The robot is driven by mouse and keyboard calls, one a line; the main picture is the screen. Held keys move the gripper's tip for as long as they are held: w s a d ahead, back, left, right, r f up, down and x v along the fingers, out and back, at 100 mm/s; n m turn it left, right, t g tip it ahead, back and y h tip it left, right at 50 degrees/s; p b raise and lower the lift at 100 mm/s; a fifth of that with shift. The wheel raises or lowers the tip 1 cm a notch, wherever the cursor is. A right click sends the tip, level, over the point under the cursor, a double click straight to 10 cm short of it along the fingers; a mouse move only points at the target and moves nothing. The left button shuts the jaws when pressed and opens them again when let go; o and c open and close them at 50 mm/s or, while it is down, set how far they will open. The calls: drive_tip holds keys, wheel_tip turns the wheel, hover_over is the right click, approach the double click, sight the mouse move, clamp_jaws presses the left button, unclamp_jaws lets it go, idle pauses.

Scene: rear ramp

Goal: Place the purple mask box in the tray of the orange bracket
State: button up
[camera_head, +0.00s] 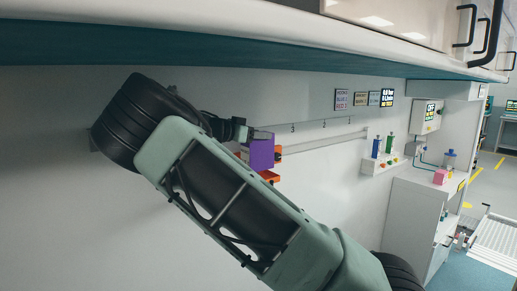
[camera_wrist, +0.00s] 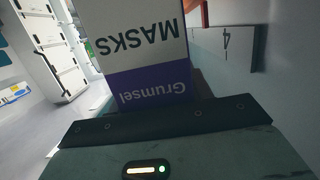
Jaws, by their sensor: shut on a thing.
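The purple mask box (camera_head: 262,155) is held at the end of my arm, close to the wall. In the wrist view the box (camera_wrist: 150,85) fills the upper middle, white and purple, with its lettering upside down. My gripper (camera_head: 262,135) is shut on it. The orange bracket (camera_head: 270,176) shows below and at the sides of the box in the head view; the box hides its middle. In the wrist view an orange piece (camera_wrist: 204,12) shows at the top. I cannot tell whether the box touches the tray.
A white panel marked 4 (camera_wrist: 226,48) is right of the box in the wrist view. A rail with hooks (camera_head: 320,126) runs along the wall to the right. A small shelf (camera_head: 385,164) holds blue and green bottles. An overhead cabinet (camera_head: 250,45) hangs above my arm.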

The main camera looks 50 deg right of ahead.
sight(257, 147)
drive_tip(key=shift+f+p, duration=0.65)
drive_tip(key=shift+f, duration=1.5)
drive_tip(key=o, duration=1.3)
drive_tip(key=shift+o, duration=0.2)
drive_tip(key=shift+a, duration=0.15)
drive_tip(key=b+v, duration=0.4)
drive_tip(key=v, duration=0.8)
drive_tip(key=shift+r, duration=0.1)
